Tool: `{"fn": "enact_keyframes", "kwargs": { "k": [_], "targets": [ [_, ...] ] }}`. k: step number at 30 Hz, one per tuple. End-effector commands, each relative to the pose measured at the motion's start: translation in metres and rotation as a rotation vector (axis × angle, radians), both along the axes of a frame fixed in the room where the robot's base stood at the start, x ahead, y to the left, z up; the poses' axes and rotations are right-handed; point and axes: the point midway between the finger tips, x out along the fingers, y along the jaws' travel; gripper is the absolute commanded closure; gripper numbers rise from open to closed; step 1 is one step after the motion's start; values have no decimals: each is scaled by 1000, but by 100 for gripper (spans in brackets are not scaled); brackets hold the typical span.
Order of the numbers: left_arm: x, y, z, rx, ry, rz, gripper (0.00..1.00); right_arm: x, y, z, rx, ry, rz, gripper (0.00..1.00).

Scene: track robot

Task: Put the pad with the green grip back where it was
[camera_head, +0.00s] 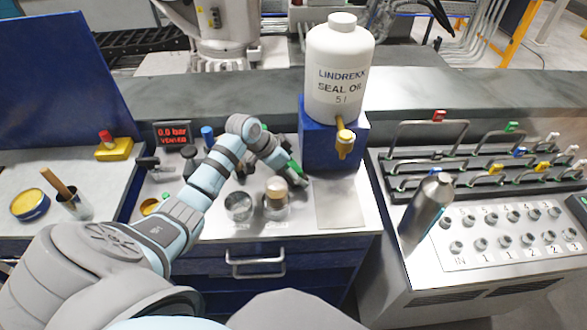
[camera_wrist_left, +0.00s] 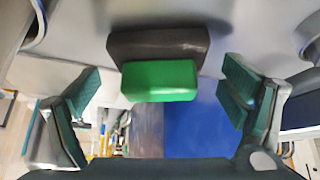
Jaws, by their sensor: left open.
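The pad (camera_wrist_left: 158,42) is a dark block with a bright green grip (camera_wrist_left: 160,82). In the left wrist view it is between the two teal fingers of my left gripper (camera_wrist_left: 161,76), with a gap on each side. The left gripper is open and does not visibly touch the pad. In the head view the left gripper (camera_head: 288,163) reaches down over the middle bench, left of the blue stand. A green patch shows there, but the pad is mostly hidden by my arm. The right gripper is out of view.
A white oil bottle (camera_head: 338,75) stands on the blue stand (camera_head: 318,153). A glass jar (camera_head: 239,206) and a pot with a tan top (camera_head: 276,190) stand in front of the gripper. A grey square plate (camera_head: 338,206) is bare. A metal flask (camera_head: 425,208) stands right.

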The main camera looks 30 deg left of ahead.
Motion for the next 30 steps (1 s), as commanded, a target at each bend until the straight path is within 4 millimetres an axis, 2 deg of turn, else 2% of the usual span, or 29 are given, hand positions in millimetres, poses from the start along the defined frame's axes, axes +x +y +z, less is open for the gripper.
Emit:
{"fn": "enact_keyframes", "kwargs": {
  "k": [6,8,16,23,30],
  "targets": [
    [0,0,0,0,0,0,8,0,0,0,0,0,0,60],
    [0,0,0,0,0,0,16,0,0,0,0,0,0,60],
    [0,0,0,0,0,1,60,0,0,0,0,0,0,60],
    [-1,4,0,0,1,-1,61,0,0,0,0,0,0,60],
    [-3,19,0,1,2,-9,61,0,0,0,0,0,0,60]
  ]
}}
